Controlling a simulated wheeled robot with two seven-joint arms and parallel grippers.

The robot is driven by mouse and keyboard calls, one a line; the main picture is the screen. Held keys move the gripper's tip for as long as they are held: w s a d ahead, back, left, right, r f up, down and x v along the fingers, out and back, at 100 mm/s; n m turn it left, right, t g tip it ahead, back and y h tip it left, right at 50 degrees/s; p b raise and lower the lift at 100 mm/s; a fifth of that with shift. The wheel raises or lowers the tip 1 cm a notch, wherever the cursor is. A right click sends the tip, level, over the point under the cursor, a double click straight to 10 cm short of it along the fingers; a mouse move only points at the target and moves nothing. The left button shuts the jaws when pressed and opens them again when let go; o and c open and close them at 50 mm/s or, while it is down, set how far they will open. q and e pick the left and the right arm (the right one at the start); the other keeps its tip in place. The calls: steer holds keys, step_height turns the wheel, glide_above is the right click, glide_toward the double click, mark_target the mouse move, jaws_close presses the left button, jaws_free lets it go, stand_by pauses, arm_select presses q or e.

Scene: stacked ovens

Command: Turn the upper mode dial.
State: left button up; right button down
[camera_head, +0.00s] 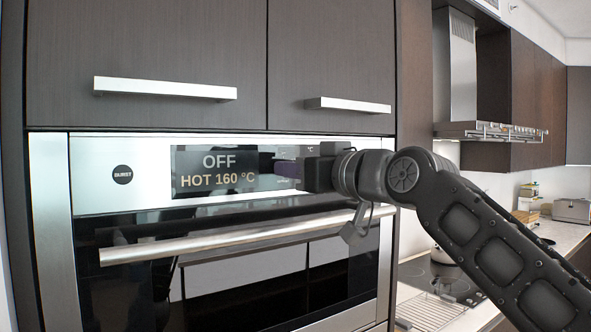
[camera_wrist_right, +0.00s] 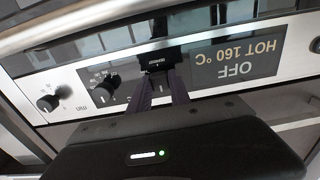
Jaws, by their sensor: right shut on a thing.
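The upper oven's steel control panel (camera_head: 95,165) carries a display (camera_head: 215,170) reading OFF and HOT 160 °C. The display also shows upside down in the right wrist view (camera_wrist_right: 238,66). My right gripper (camera_head: 300,172) is at the panel, just right of the display. In the wrist view my right gripper's two dark fingers (camera_wrist_right: 160,80) reach the panel between the display and two other black dials. The fingers are shut on the upper mode dial, which their tips largely hide, so its angle cannot be read. My left gripper is out of view.
Two black dials (camera_wrist_right: 103,91) (camera_wrist_right: 48,102) sit beyond the fingers in the wrist view. A round BURST button (camera_head: 122,174) is left of the display. The oven's bar handle (camera_head: 220,238) runs below the panel, close under my right wrist. Cabinet handles (camera_head: 165,88) stick out above.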

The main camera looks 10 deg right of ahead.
steer(key=shift+f, duration=0.1)
steer(key=c, duration=1.2)
jaws_free()
steer(key=b+v, duration=0.2)
steer(key=v, duration=0.5)
steer(key=shift+s+b, duration=0.35)
steer(key=shift+d, duration=0.1)
